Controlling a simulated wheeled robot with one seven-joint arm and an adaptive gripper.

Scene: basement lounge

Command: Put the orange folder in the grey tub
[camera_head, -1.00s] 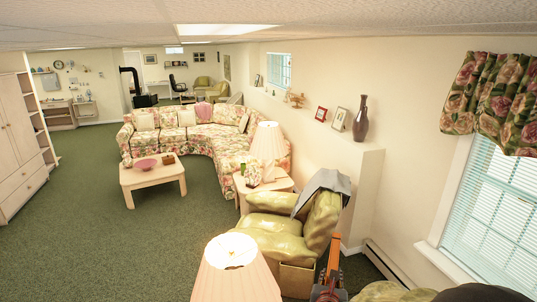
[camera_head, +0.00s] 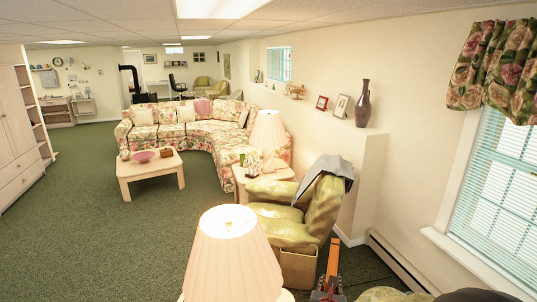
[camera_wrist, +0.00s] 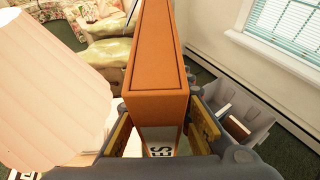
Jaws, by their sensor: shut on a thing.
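The orange folder (camera_wrist: 158,62) stands upright between the fingers of my gripper (camera_wrist: 162,132) in the wrist view. It is a thick binder with a pale label low down, partly cut off. In the head view the folder (camera_head: 333,262) shows as a narrow orange strip above my gripper (camera_head: 328,292), at the bottom edge. The grey tub (camera_wrist: 262,112) is at the right in the wrist view, beside and below the folder. A white thing and a brown thing are in it. My gripper hides part of the tub. I do not see the tub in the head view.
A pleated lamp (camera_head: 232,260) stands close on the left, and its shade (camera_wrist: 45,85) is also near my gripper in the wrist view. A green armchair (camera_head: 285,232) with a grey cloth is ahead. A baseboard heater (camera_head: 400,262) runs along the right wall. Open carpet (camera_head: 90,245) lies left.

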